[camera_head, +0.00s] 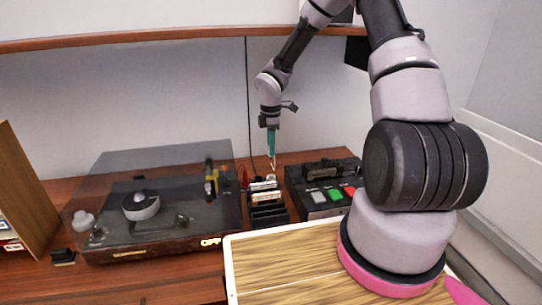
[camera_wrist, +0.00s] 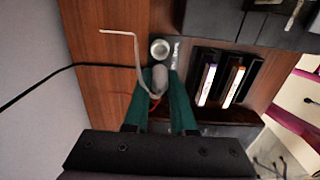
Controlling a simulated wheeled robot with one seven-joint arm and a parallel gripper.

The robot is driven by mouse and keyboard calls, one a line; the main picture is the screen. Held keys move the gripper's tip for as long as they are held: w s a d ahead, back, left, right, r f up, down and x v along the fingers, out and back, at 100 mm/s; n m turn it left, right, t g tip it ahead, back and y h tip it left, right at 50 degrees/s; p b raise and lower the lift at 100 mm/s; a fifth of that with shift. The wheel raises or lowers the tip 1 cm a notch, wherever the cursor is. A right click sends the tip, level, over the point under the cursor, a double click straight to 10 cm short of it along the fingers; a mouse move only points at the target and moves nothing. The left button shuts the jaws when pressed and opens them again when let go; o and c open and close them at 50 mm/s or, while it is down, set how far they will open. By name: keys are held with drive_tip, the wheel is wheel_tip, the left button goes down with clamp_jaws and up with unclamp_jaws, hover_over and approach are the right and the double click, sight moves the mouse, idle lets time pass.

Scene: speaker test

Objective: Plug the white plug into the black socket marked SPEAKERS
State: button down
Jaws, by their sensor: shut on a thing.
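My gripper (camera_head: 271,150) hangs above the back of the desk, between the turntable and the tape deck. In the wrist view its teal fingers (camera_wrist: 160,92) are shut on the pale grey-white plug (camera_wrist: 160,78). A thin pale lead bends away from the plug toward the upper left. The plug shows only as a small pale shape below the fingers in the head view (camera_head: 272,166). Just beyond the plug in the wrist view is a round light-rimmed fitting (camera_wrist: 160,48) with a small unreadable label beside it. I cannot make out a black socket marked SPEAKERS.
A turntable (camera_head: 160,222) with a clear lid stands left. A black rack of cassettes (camera_head: 268,214) stands near the gripper, and a black deck with coloured keys (camera_head: 318,198) is right of it. A black cable (camera_head: 248,95) hangs down the wall. A shelf (camera_head: 150,38) runs above.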

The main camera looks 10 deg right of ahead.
drive_tip(key=shift+a+f+n, duration=0.8)
drive_tip(key=shift+f+n, duration=0.2)
drive_tip(key=shift+f, duration=0.15)
drive_tip(key=shift+a+f+n, duration=0.8)
drive_tip(key=shift+f+n, duration=0.2)
drive_tip(key=shift+f, duration=0.2)
drive_tip(key=shift+a+f+n, duration=0.8)
drive_tip(key=shift+f+n, duration=0.2)
drive_tip(key=shift+f, duration=0.15)
drive_tip(key=shift+f, duration=1.45)
drive_tip(key=c, duration=0.7)
unclamp_jaws()
drive_tip(key=shift+o, duration=0.2)
drive_tip(key=o, duration=0.4)
